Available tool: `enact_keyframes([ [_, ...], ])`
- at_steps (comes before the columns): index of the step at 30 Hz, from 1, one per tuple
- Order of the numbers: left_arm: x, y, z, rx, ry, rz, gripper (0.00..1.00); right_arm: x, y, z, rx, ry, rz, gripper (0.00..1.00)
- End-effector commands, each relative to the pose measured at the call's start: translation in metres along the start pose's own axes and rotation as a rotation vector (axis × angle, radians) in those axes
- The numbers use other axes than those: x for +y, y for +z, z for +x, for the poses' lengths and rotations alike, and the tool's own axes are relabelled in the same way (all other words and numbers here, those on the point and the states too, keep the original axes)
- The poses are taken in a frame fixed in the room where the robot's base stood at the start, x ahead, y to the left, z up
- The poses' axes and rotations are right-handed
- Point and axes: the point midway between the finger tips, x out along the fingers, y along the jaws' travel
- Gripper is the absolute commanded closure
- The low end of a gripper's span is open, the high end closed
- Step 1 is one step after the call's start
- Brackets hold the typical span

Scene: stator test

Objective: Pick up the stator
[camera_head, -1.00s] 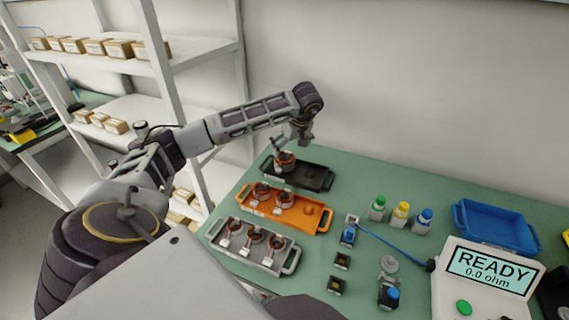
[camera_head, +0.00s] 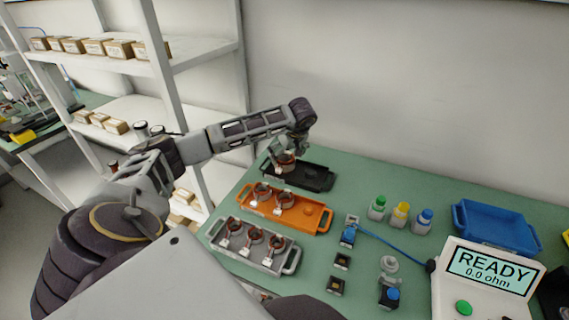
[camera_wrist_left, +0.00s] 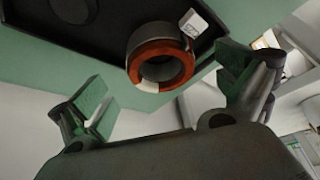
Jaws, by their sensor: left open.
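A stator (camera_head: 284,168), a copper-orange ring with a white tag, sits in the left part of the black tray (camera_head: 318,181) at the back of the bench. My left gripper (camera_head: 285,158) is directly above it, pointing down and partly covering it. In the left wrist view the open jaws (camera_wrist_left: 163,82) lie to either side of the stator (camera_wrist_left: 148,44), with clear space between each finger and the ring. The stator appears ahead of the fingertips, and nothing is held. My right gripper is out of view.
An orange tray (camera_head: 300,225) with two stators and a grey tray (camera_head: 270,262) with several stand nearer. Three capped bottles (camera_head: 399,215), a blue tray (camera_head: 492,228) and a tester reading READY (camera_head: 487,275) are to the right. White shelving (camera_head: 190,62) stands left.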

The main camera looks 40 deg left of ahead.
Motion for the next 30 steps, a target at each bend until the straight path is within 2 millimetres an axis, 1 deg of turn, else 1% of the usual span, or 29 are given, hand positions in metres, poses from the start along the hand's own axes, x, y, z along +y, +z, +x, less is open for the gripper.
enact_keyframes([
  [9,-0.001,0.0,0.034,-0.002,-0.002,-0.001,0.0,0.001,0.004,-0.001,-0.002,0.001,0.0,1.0],
  [12,-0.001,0.0,0.041,0.0,-0.001,0.0,0.0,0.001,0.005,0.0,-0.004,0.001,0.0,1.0],
  [16,-0.001,-0.001,0.045,0.001,0.0,0.001,0.0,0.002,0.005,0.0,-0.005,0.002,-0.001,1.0],
  [28,-0.001,0.0,0.045,0.001,0.0,0.001,0.0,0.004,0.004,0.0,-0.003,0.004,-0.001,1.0],
  [29,-0.001,0.0,0.045,0.001,0.0,0.001,0.01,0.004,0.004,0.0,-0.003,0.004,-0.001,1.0],
  [30,-0.001,0.0,0.045,0.001,0.0,0.001,0.06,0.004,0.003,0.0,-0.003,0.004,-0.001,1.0],
])
